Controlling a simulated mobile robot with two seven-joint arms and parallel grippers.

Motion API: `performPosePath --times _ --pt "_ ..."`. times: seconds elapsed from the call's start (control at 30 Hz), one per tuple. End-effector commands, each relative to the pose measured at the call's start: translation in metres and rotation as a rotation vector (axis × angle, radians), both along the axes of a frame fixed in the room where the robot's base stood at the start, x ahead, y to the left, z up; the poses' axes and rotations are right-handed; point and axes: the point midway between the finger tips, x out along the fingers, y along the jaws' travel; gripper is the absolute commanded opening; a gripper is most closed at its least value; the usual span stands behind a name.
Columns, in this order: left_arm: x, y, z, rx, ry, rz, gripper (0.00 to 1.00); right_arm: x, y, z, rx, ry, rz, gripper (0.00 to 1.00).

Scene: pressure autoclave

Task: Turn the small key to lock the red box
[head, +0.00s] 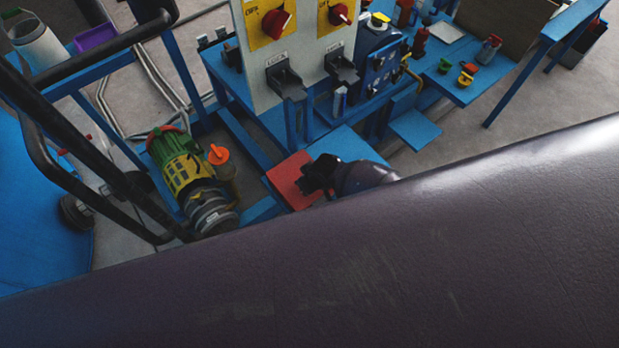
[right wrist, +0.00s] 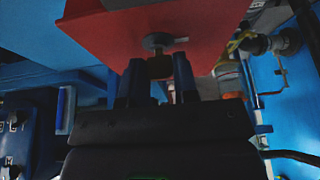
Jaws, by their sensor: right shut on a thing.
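The red box (head: 288,180) sits low on the blue frame, in the middle of the head view. My right gripper (head: 316,182) is at the box's right side and partly covers it. In the right wrist view, the red box (right wrist: 150,24) fills the upper part, with a round grey lock disc (right wrist: 156,41) on its face. The small brassy key (right wrist: 160,67) sits at the disc, between the two fingers of my right gripper (right wrist: 159,72), which is shut on it. The key's exact angle is hard to tell. My left gripper is not in view.
A green and yellow motor pump (head: 180,170) stands left of the box, with an orange cap (head: 218,155) beside it. A white panel with red knobs (head: 277,24) rises behind. A blue table (head: 465,85) with small items is at the upper right.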

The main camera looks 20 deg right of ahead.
Motion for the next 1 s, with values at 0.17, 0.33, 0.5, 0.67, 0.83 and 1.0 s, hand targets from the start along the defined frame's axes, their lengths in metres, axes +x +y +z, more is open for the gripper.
performPosePath --times 0.17,0.33,0.5,0.67,0.83,1.0 --pt "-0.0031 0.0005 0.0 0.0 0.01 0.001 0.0 -0.0006 0.0009 0.0002 0.001 0.001 -0.034 0.04" --pt "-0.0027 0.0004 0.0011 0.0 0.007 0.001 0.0 -0.0004 0.0006 -0.0003 0.0 0.001 -0.043 0.04" --pt "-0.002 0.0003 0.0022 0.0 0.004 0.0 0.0 -0.0003 0.0006 -0.0004 0.0 0.0 -0.043 0.04" --pt "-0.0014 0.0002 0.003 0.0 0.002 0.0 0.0 -0.0003 0.0006 -0.0002 0.001 0.001 -0.043 0.34" --pt "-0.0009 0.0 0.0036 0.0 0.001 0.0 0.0 -0.0001 0.0005 -0.0001 0.0 0.0 -0.042 0.53" --pt "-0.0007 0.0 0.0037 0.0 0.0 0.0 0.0 0.0 0.0004 -0.0001 0.0 0.0 -0.042 0.53"
